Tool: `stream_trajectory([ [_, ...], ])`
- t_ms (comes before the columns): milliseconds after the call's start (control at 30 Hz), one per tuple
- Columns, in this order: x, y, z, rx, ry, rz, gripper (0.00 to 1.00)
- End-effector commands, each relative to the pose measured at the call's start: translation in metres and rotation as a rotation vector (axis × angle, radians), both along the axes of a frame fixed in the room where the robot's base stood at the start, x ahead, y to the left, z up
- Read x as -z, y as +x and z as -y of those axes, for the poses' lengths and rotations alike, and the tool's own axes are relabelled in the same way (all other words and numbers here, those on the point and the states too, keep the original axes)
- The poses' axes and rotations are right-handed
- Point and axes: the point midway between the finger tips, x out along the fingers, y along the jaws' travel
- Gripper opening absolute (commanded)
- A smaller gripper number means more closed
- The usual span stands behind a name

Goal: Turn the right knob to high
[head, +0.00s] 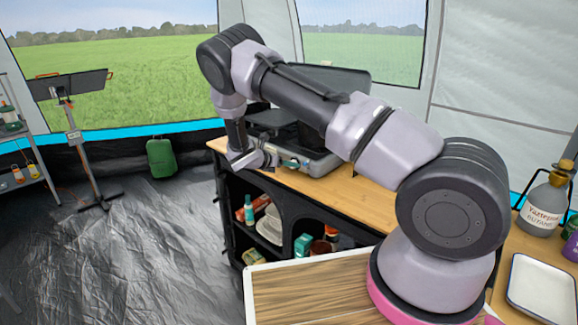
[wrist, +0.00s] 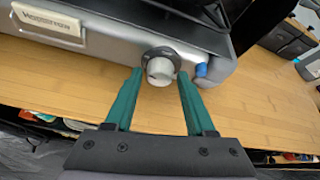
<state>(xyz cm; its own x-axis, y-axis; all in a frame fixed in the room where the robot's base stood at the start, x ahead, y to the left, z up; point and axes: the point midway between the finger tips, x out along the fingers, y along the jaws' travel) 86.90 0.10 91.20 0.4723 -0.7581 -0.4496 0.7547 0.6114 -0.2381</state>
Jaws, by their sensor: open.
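The grey camp stove (head: 318,163) stands on the wooden counter with its dark lid raised. In the wrist view, its front panel (wrist: 110,40) carries a round grey knob (wrist: 160,68) with a dark collar, to the right of a nameplate (wrist: 48,25). My gripper (wrist: 160,76) is open, with one teal finger on each side of this knob. The fingertips reach about level with the knob; I cannot tell whether they touch it. In the head view, my gripper (head: 272,161) is at the stove's front, where the knob cannot be made out.
A blue part (wrist: 201,70) sits on the stove front just right of the right finger. Below the counter (head: 375,190) are open shelves with boxes and dishes. A white tray (head: 543,287) and a butane bottle (head: 543,207) stand at the right.

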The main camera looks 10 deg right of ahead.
Motion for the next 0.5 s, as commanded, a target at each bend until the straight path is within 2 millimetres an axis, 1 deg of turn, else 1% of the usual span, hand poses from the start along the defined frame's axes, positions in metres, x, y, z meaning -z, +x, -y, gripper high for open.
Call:
stream_trajectory([
  [300, -0.028, -0.028, -0.048, -0.004, 0.003, 0.002, 0.55],
  [500, -0.041, -0.043, -0.070, -0.002, 0.002, 0.001, 0.55],
])
